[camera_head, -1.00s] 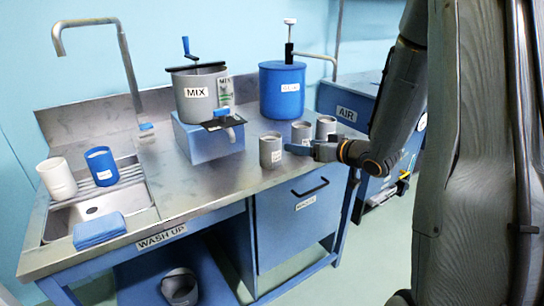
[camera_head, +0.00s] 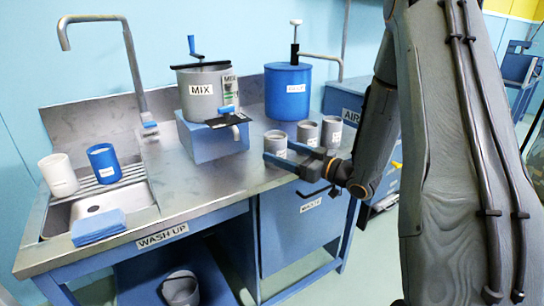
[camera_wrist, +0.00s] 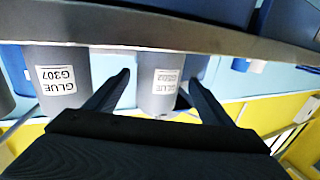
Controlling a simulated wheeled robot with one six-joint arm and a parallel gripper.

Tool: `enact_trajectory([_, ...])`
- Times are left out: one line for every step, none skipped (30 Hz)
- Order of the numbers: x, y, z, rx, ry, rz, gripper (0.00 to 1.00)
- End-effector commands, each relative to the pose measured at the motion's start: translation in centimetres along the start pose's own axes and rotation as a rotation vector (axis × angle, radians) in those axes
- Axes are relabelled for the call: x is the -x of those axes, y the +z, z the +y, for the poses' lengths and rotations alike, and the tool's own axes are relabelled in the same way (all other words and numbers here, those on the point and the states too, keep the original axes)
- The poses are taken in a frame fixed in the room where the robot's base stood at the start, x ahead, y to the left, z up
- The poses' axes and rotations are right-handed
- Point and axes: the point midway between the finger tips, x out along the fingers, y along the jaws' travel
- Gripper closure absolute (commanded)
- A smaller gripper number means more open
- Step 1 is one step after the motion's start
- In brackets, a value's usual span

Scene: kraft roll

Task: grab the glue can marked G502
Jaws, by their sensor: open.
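The grey glue can marked G502 (camera_wrist: 160,85) appears upside down in the wrist view, between my two fingers. In the head view, the leftmost of three grey cans (camera_head: 276,143) at the counter's front looks to be this can; its label is not readable there. My gripper (camera_head: 280,154) is open and empty, low at the can's front right. It also shows in the wrist view (camera_wrist: 160,78), with gaps on both sides of the can. I cannot tell whether the fingertips reach past its front face.
The can marked G307 (camera_wrist: 63,85) stands beside it, close to one finger. A further grey can (camera_head: 331,131) stands behind on the right. The blue glue pot (camera_head: 288,95) and the MIX pot (camera_head: 203,92) are behind. The counter (camera_head: 215,178) is clear to the left.

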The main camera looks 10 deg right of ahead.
Motion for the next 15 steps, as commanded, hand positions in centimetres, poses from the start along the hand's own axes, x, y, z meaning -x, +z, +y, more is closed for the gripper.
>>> enact_trajectory([-0.5, 0.2, -0.1, 0.009, -0.001, 0.000, 0.25])
enact_trajectory([-0.7, 0.2, -0.1, 0.012, -0.001, 0.000, 0.25])
enact_trajectory([-1.1, 0.2, -0.2, 0.014, -0.001, -0.001, 0.25])
enact_trajectory([-1.4, 0.2, -0.2, 0.015, -0.002, -0.001, 0.25])
enact_trajectory([-1.8, 0.2, -0.2, 0.015, -0.002, -0.002, 0.25])
enact_trajectory([-2.2, 0.2, -0.1, 0.015, -0.001, -0.002, 0.25])
enact_trajectory([-2.5, 0.2, -0.1, 0.015, -0.001, -0.001, 0.25])
enact_trajectory([-2.8, 0.2, -0.1, 0.015, -0.001, -0.001, 0.25])
enact_trajectory([-3.1, 0.2, -0.1, 0.014, -0.001, -0.001, 0.25])
enact_trajectory([-3.4, 0.2, -0.1, 0.014, -0.001, -0.001, 0.25])
enact_trajectory([-3.7, 0.2, 0.0, 0.014, -0.001, -0.001, 0.25])
enact_trajectory([-4.3, 0.2, 0.0, 0.014, -0.001, 0.000, 0.25])
enact_trajectory([-4.7, 0.2, 0.0, 0.013, -0.002, -0.001, 0.25])
enact_trajectory([-5.2, 0.3, 0.1, 0.013, -0.002, -0.002, 0.25])
enact_trajectory([-5.8, 0.3, 0.2, 0.013, -0.002, -0.002, 0.25])
